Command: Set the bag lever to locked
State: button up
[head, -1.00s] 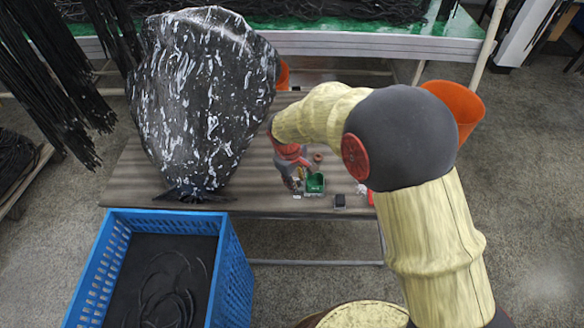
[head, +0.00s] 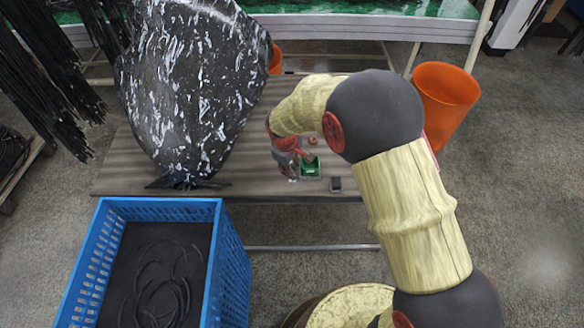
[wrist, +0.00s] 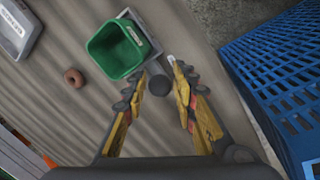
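The bag (head: 185,85) is a large black, white-flecked sack standing on the left of the bench in the head view. I cannot clearly make out a lever or its setting. In the wrist view a dark round knob (wrist: 158,85) shows between my fingers, with a small pale tip (wrist: 171,59) near the right finger. I cannot tell whether these belong to a lever. My gripper (wrist: 160,71) has its fingers apart, with no clear grip on anything. In the head view it points down at the bench, right of the bag, partly hidden by my arm.
A green bin (wrist: 117,50) on a grey base is just ahead of my fingertips. A brown ring (wrist: 74,77) and grey tray (wrist: 18,25) lie on the bench (head: 255,185). A blue crate (head: 235,260) stands in front, and an orange bucket (head: 445,95) is at right.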

jog(key=shift+c, duration=0.4)
grip_shut()
